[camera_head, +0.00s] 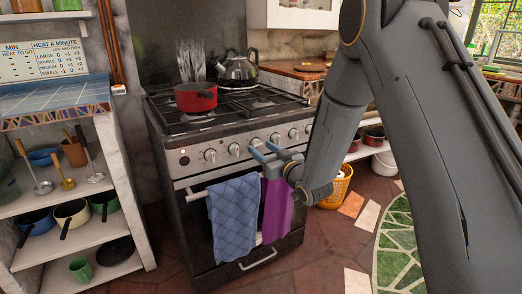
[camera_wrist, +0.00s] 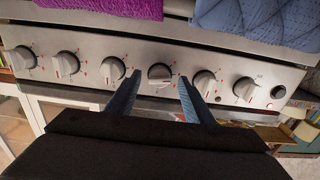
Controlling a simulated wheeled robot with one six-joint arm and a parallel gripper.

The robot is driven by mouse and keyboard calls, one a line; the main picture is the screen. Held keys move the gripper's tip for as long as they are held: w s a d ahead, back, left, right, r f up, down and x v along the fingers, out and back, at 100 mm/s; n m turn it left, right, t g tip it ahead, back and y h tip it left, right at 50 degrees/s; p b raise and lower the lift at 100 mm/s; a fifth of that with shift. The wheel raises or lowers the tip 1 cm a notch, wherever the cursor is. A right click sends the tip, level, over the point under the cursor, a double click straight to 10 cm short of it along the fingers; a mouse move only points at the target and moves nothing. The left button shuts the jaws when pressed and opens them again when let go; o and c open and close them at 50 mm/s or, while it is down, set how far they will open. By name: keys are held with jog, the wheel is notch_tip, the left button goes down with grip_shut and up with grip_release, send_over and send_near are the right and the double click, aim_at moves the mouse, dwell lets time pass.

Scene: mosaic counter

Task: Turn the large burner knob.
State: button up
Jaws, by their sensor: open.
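The stove's front panel carries a row of several silver knobs. In the wrist view one knob (camera_wrist: 160,75) shows between my two fingertips, with a knob (camera_wrist: 112,70) to its left and another (camera_wrist: 205,82) to its right. In the head view the third knob from the left (camera_head: 255,143) is just beyond my fingers. No legible label shows which knob is for the large burner. My gripper (camera_head: 262,150) is open and empty in front of the panel; it also shows in the wrist view (camera_wrist: 158,79). I cannot tell whether the fingers touch the knob.
A blue towel (camera_head: 234,215) and a purple towel (camera_head: 277,205) hang on the oven handle below the knobs. A red pot (camera_head: 196,98) and a kettle (camera_head: 238,69) stand on the stove. Shelves (camera_head: 75,246) stand left; an orange basket (camera_head: 337,187) is right.

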jog(key=shift+w+a, duration=0.4)
jog(key=shift+w, duration=0.2)
jog(key=c, duration=1)
